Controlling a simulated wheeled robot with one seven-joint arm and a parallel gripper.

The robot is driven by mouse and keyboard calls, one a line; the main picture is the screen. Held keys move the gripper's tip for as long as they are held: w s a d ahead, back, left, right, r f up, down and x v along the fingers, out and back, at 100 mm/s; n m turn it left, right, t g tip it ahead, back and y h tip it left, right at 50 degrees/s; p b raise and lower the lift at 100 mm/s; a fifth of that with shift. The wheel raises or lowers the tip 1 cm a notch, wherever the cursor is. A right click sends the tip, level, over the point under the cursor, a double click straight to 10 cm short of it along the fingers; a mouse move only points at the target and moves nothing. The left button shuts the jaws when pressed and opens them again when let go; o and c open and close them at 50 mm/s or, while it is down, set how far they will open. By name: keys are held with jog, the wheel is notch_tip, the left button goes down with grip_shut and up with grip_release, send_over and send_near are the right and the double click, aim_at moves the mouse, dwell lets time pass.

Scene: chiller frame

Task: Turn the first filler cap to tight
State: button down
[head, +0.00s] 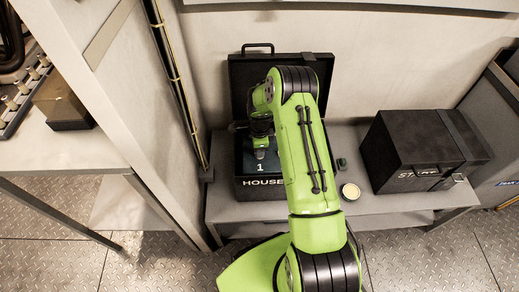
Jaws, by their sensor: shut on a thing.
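An open black case (241,165) stands on the bench, with its lid raised behind. Its dark panel bears a white "1", and its front reads "HOUSE", partly covered by my arm. My gripper (260,150) reaches down into the case just above the "1". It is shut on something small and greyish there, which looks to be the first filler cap. The cap is mostly hidden by the gripper, so its turn position cannot be seen. My green arm covers the right part of the case.
A closed black box (395,160) with a partly legible label stands on the bench (385,205) to the right. A small round pale item (350,191) and a small dark block (341,164) lie between. A grey panel with cables (176,80) rises left of the case.

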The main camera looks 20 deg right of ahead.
jog(key=shift+m, duration=0.6)
jog(key=c, duration=1.2)
grip_release()
jog(key=shift+o, duration=0.2)
notch_tip(320, 180, up, 16)
jog(key=p, duration=0.4)
jog(key=shift+f+p, duration=0.15)
jog(key=shift+p, duration=0.2)
